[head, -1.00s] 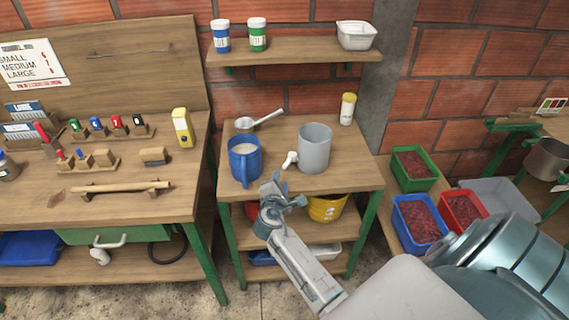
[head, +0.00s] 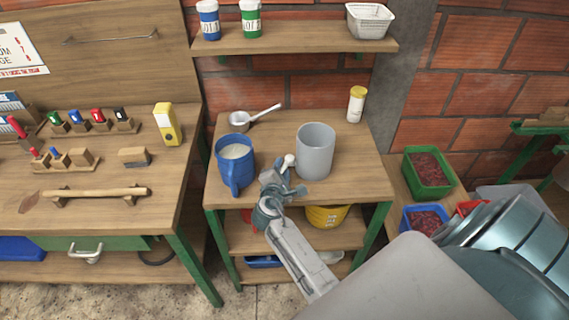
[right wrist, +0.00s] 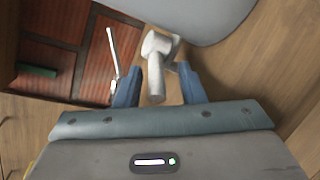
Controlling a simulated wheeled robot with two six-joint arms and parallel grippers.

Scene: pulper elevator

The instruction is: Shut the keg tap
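The keg (head: 315,152) is a grey cylinder standing on the small wooden table. Its white tap (head: 288,161) sticks out at the lower left side of the keg. In the right wrist view the tap (right wrist: 156,68) lies between the two blue-grey fingers, which stand apart on either side of it. My right gripper (head: 284,178) is open at the tap; whether a finger touches it I cannot tell. A blue jug (head: 236,165) with pale liquid stands left of the tap. My left gripper is not in view.
A metal scoop (head: 255,116) lies behind the jug, and a yellow-capped shaker (head: 356,104) stands at the back right of the table. A yellow bucket (head: 327,216) is on the shelf below. Green (head: 427,172) and blue crates of red fruit stand at the right.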

